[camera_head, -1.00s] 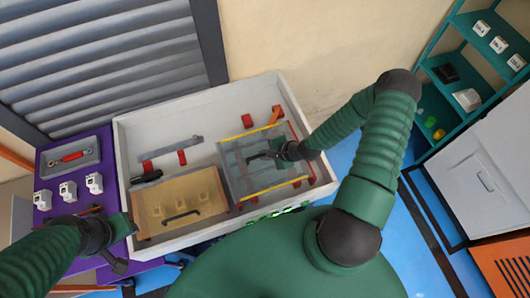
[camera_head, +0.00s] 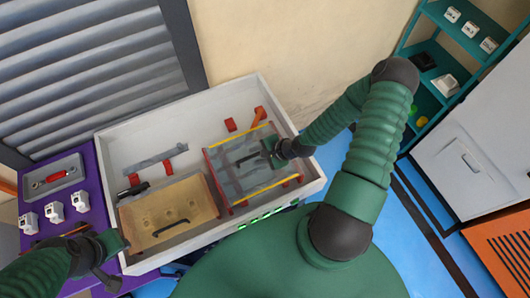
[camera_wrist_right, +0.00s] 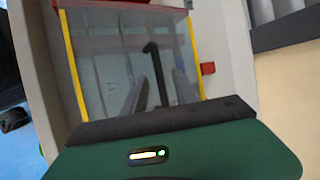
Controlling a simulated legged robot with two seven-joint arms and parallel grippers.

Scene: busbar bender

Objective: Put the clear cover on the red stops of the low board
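The clear cover (camera_head: 232,167), a see-through panel with yellow long edges and a black handle, is in the right part of the white tray. It also shows in the right wrist view (camera_wrist_right: 105,70). A red strip (camera_head: 212,175) runs along its left end. The low board beneath is seen only through the cover; whether the cover rests on the stops I cannot tell. My right gripper (camera_head: 267,156) is at the cover's right side. In the wrist view its two fingers are apart, with the black handle (camera_wrist_right: 155,65) between them; contact is unclear. My left gripper (camera_head: 115,243) is outside the tray's left front; its fingers are unclear.
The white tray (camera_head: 113,150) has raised walls. An amber panel (camera_head: 190,205) with a black handle lies left of the cover. Behind it is a grey bar (camera_head: 155,160) with red blocks. More red blocks (camera_head: 230,125) stand behind the cover. A purple table (camera_head: 88,180) holds white devices.

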